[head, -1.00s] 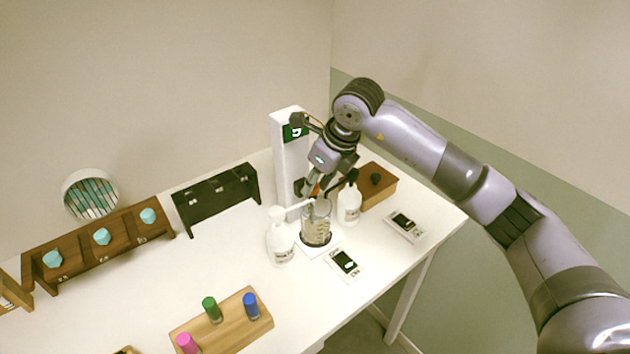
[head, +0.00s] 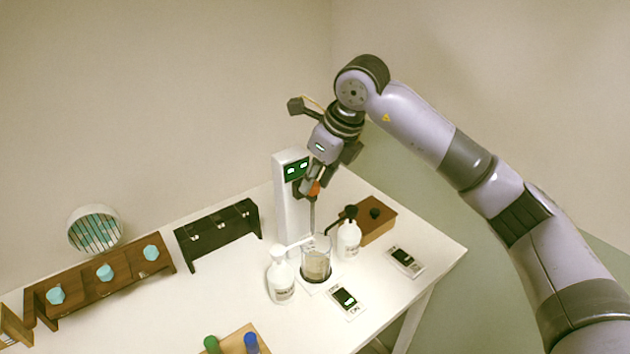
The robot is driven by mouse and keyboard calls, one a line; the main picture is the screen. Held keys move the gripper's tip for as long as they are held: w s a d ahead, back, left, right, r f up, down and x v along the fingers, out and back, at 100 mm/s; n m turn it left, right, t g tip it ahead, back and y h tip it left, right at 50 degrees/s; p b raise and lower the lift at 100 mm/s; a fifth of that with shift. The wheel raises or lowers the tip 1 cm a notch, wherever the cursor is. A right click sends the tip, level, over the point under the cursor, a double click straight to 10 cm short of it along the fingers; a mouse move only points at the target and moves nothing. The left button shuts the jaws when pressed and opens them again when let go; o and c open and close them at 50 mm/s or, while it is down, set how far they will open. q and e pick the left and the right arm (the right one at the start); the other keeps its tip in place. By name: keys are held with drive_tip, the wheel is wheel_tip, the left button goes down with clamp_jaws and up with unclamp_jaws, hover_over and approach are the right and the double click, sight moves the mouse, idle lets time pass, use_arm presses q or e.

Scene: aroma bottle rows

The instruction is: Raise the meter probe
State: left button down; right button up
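The meter is a white column (head: 292,218) with a lit green display (head: 297,170) near its top. The probe (head: 312,216) is a thin dark rod with an orange-red part (head: 314,188) at its top, in front of the column. It points down toward a glass beaker (head: 316,264) of pale yellowish liquid; whether its tip is clear of the rim I cannot tell. My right gripper (head: 309,186) is at the probe's top, its fingers seemingly closed around the orange-red part. My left gripper is not in view.
White bottles stand left (head: 281,276) and right (head: 348,241) of the beaker, close to it. A black rack (head: 216,234) and brown rack (head: 124,272) line the back. The table's left middle is clear.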

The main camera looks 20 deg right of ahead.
drive_tip(key=o, duration=0.4)
drive_tip(key=shift+s+r, duration=0.1)
drive_tip(key=v, duration=1.1)
drive_tip(key=shift+d+r, duration=0.15)
drive_tip(key=shift+r, duration=0.25)
